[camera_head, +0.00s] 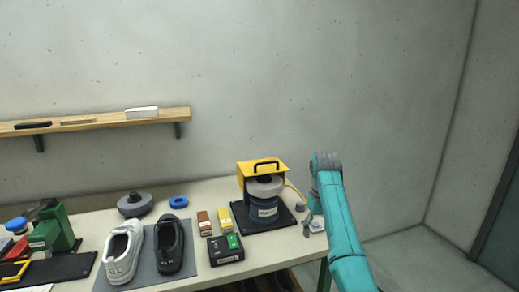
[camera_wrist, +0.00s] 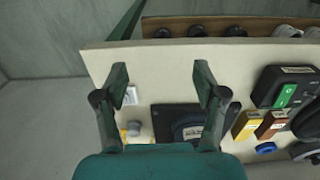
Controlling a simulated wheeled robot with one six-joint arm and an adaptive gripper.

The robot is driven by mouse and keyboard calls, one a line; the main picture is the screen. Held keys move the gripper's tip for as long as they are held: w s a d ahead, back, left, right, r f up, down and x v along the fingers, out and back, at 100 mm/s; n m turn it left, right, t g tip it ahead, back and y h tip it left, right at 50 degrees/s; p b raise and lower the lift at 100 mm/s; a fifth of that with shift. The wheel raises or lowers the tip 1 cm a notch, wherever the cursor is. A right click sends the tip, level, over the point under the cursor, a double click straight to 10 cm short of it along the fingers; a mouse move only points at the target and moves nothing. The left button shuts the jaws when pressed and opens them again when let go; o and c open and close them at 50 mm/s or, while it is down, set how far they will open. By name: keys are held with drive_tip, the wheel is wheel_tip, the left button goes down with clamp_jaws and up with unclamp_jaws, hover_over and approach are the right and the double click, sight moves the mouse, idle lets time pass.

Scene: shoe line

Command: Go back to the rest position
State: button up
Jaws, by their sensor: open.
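My teal arm reaches up at the right of the table in the head view. My gripper (camera_head: 308,226) hangs from it over the table's right end, small and partly hidden by the arm. In the wrist view my gripper (camera_wrist: 161,78) has its two dark green fingers wide apart, with nothing held between them. Bare table top shows between the fingers. A small white item (camera_wrist: 130,95) lies beside the left finger, and a small grey-and-yellow item (camera_wrist: 134,129) is near it.
A blue pot (camera_head: 263,208) under a yellow hood (camera_head: 246,171) stands left of my gripper. A black box with a green switch (camera_head: 226,250), a white shoe (camera_head: 122,252) and a black shoe (camera_head: 168,245) are further left. Right of the table (camera_head: 283,253) is open floor (camera_head: 420,262).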

drive_tip(key=s+f+t, duration=0.2)
drive_tip(key=s+f, duration=0.2)
drive_tip(key=f, duration=1)
drive_tip(key=s+f+t, duration=0.1)
drive_tip(key=s+f, duration=0.3)
drive_tip(key=f, duration=0.9)
drive_tip(key=s+f+m+t, duration=0.1)
drive_tip(key=s+f+t, duration=0.1)
drive_tip(key=s+f, duration=0.55)
drive_tip(key=s+f+m+t, duration=0.15)
drive_tip(key=s+f, duration=0.35)
drive_tip(key=s, duration=0.6)
drive_tip(key=s+r+t, duration=0.2)
drive_tip(key=s+r, duration=0.1)
drive_tip(key=s, duration=0.9)
drive_tip(key=s+r+t, duration=0.2)
drive_tip(key=s+r, duration=0.1)
drive_tip(key=s, duration=1)
drive_tip(key=s+r+t, duration=0.2)
drive_tip(key=s+r, duration=0.5)
drive_tip(key=r, duration=0.4)
drive_tip(key=s+r+m+t, duration=0.1)
drive_tip(key=s+r+t, duration=0.1)
drive_tip(key=s+r, duration=0.6)
wheel_tip(320, 180, up, 3)
drive_tip(key=shift+s+r, duration=0.1)
drive_tip(key=shift+s, duration=0.1)
